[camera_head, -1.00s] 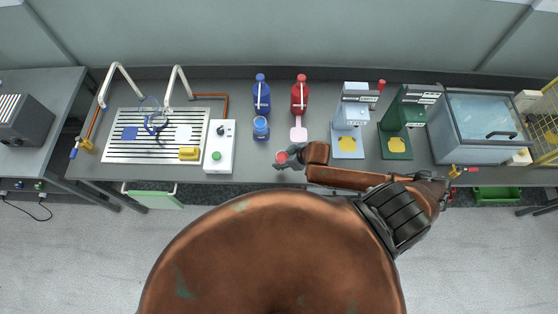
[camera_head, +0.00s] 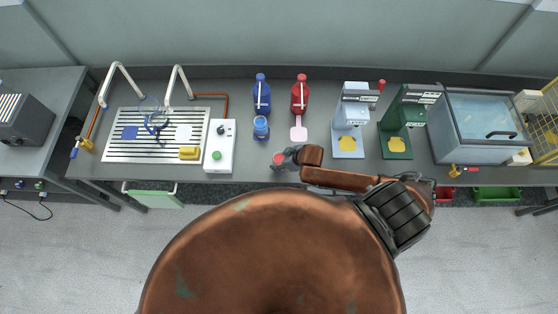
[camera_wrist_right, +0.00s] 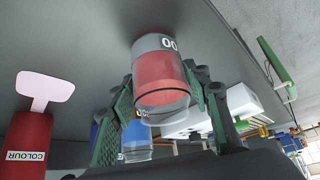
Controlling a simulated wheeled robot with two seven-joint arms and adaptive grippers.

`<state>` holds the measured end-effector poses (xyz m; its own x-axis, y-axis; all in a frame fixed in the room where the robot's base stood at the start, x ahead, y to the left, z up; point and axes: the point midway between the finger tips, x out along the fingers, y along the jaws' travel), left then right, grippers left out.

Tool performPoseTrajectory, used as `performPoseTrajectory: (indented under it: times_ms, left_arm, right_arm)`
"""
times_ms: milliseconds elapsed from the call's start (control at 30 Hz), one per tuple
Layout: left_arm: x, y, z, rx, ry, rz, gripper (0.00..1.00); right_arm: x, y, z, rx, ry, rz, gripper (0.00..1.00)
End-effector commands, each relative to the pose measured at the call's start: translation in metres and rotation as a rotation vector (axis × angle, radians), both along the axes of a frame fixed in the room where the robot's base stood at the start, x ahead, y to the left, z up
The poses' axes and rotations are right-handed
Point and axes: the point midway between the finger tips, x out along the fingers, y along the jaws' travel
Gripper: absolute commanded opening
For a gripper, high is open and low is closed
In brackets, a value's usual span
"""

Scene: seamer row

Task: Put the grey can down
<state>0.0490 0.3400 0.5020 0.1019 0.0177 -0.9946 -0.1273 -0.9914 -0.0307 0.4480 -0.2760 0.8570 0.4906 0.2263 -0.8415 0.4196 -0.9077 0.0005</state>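The wrist view is upside down, and the can's base is close to the counter (camera_wrist_right: 80,35). I cannot tell whether it touches. My left gripper is not in view.
A blue can (camera_head: 261,127) and blue bottle (camera_head: 262,96) stand behind and left. A red bottle (camera_head: 300,94) with a pink tongue stands behind. A white control box (camera_head: 220,147) is left; a pale-blue press (camera_head: 349,140) is right.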

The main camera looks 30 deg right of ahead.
Motion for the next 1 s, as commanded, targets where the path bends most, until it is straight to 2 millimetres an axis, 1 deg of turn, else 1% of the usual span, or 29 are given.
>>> performPoseTrajectory:
  times_ms: [33, 200, 433, 567, 667, 1000]
  left_arm:
    - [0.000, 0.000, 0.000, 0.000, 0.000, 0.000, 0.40]
    - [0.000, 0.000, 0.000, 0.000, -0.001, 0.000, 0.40]
    - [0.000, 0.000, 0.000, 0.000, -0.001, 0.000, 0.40]
    - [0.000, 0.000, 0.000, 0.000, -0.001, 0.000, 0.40]
    - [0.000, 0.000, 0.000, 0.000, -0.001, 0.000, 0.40]
    - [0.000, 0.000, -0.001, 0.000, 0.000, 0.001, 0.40]
  right_arm:
    - [0.000, 0.000, 0.000, 0.000, 0.000, 0.000, 0.49]
    - [0.000, 0.000, 0.000, 0.000, 0.000, 0.000, 0.59]
    - [0.000, 0.000, 0.000, 0.000, 0.000, 0.000, 0.59]
    - [-0.002, -0.001, 0.006, 0.000, 0.000, 0.000, 0.59]
    - [-0.009, -0.005, 0.017, 0.000, 0.000, 0.001, 0.59]
    - [-0.044, -0.020, 0.076, -0.003, 0.001, 0.001, 0.59]
